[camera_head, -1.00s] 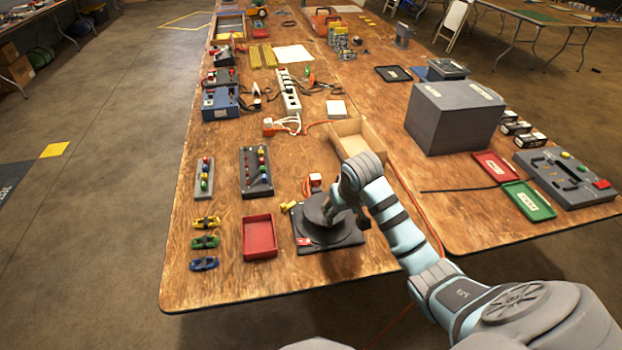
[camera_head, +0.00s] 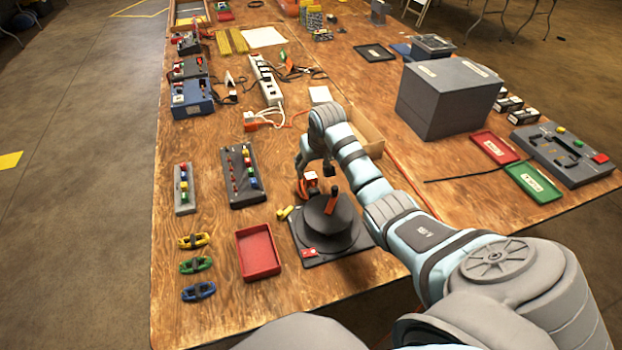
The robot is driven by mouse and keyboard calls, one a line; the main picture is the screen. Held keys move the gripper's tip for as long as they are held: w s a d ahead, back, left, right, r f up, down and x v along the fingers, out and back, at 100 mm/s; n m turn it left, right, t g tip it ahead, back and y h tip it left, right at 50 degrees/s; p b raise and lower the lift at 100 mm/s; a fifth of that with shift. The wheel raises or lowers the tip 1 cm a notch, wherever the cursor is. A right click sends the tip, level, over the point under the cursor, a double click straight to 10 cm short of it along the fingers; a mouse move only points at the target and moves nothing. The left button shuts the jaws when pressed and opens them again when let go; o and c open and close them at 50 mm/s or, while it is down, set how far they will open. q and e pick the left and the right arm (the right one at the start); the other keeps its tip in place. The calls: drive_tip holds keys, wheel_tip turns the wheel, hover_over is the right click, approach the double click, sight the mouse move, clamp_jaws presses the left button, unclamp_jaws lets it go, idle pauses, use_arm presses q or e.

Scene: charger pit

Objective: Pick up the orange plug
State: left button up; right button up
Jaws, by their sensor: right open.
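My right gripper (camera_head: 315,168) points down just behind the dark round turntable (camera_head: 325,233). Its fingers are spread apart with nothing clearly held. A small orange piece (camera_head: 332,201) stands upright on the turntable's far part, just in front of the gripper. Another orange-red piece (camera_head: 302,188) and a red block with a white top (camera_head: 310,176) sit by the fingertips. I cannot tell which orange piece is the plug, nor whether the fingers touch any of them. My left gripper is out of view.
A red tray (camera_head: 258,252) lies left of the turntable. A white power strip (camera_head: 265,82) with cords lies farther back. A wooden box (camera_head: 368,135) is partly hidden behind my arm. A large grey box (camera_head: 448,97) stands to the right.

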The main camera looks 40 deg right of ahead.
sight(311, 176)
drive_tip(key=b+x, duration=0.2)
drive_tip(key=x, duration=0.4)
drive_tip(key=shift+d+f, duration=0.1)
drive_tip(key=shift+f, duration=0.15)
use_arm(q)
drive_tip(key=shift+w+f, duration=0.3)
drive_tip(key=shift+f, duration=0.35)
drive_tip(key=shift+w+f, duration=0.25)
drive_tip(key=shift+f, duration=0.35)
use_arm(e)
drive_tip(key=shift+s+r, duration=0.1)
drive_tip(key=shift+c, duration=0.4)
clamp_jaws()
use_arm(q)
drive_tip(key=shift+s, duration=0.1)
use_arm(e)
drive_tip(key=shift+r, duration=0.1)
